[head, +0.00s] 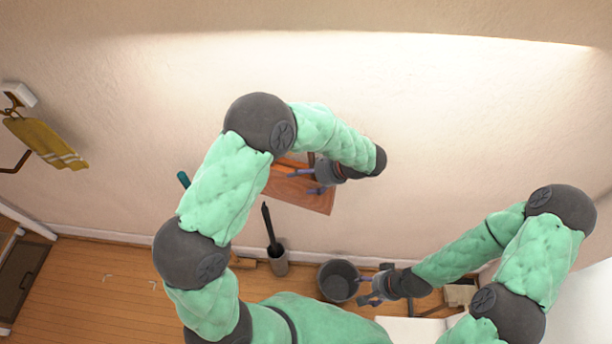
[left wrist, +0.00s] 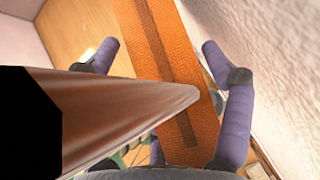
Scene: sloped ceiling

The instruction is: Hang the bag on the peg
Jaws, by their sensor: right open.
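In the left wrist view an orange woven strip with a dark slit, which looks like the bag (left wrist: 182,50), runs between my left gripper's fingers. A brown rod, apparently the peg (left wrist: 130,108), crosses in front and hides part of it. Whether the bag's handle is around the peg cannot be told. My left gripper (head: 309,181) has its purple fingers spread, with the strip between them. In the head view it is at a reddish-brown board (head: 312,201) by the wall. My right gripper (head: 368,288) is open and empty, low beside a grey bucket.
The grey bucket (head: 338,280) stands on the wooden floor by the wall. A dark stick stands in a grey holder (head: 279,263) to its left. A yellow cloth (head: 42,140) hangs at the far left. The upper wall is clear.

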